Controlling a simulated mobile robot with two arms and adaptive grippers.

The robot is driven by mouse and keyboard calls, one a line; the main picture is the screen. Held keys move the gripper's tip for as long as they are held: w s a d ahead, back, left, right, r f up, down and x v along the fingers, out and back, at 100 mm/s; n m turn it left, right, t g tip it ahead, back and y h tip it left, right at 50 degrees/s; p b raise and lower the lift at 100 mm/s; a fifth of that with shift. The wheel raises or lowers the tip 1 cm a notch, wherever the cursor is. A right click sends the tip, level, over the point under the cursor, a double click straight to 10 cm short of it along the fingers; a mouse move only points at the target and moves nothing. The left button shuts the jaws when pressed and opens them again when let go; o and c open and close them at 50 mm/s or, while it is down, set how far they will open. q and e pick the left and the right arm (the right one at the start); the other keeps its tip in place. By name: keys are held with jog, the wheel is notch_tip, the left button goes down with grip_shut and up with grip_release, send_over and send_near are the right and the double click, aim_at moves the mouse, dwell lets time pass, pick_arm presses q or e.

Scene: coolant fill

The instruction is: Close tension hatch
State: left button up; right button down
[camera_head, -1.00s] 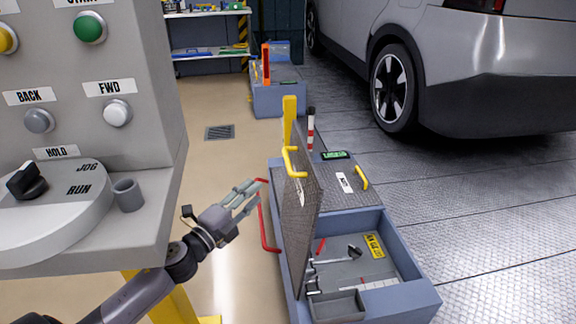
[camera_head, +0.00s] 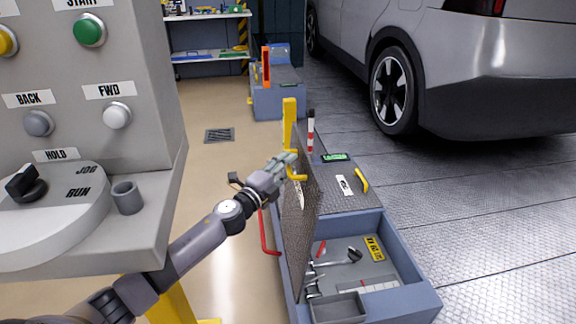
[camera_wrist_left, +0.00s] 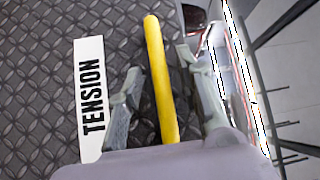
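The tension hatch (camera_head: 299,222) is a dark textured plate standing upright, open, on the left side of a blue-grey floor box (camera_head: 415,277). Its yellow handle (camera_head: 298,178) is at the upper edge of the plate. My left gripper (camera_head: 290,160) is at this handle. In the left wrist view the yellow handle (camera_wrist_left: 160,80) lies between the two open fingers (camera_wrist_left: 165,88), with gaps on both sides. A white TENSION label (camera_wrist_left: 91,98) is on the plate beside it. My right gripper is not in view.
The open box holds tools and a grey tray (camera_head: 337,308). A closed hatch (camera_head: 345,183) with a yellow handle lies behind it. A control console (camera_head: 90,130) stands at left, a grey car (camera_head: 470,75) at back right. A red bar (camera_head: 265,235) is left of the plate.

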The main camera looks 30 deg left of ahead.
pick_arm(q)
jog(key=shift+w, duration=0.45)
jog(key=shift+c, duration=0.6)
grip_shut()
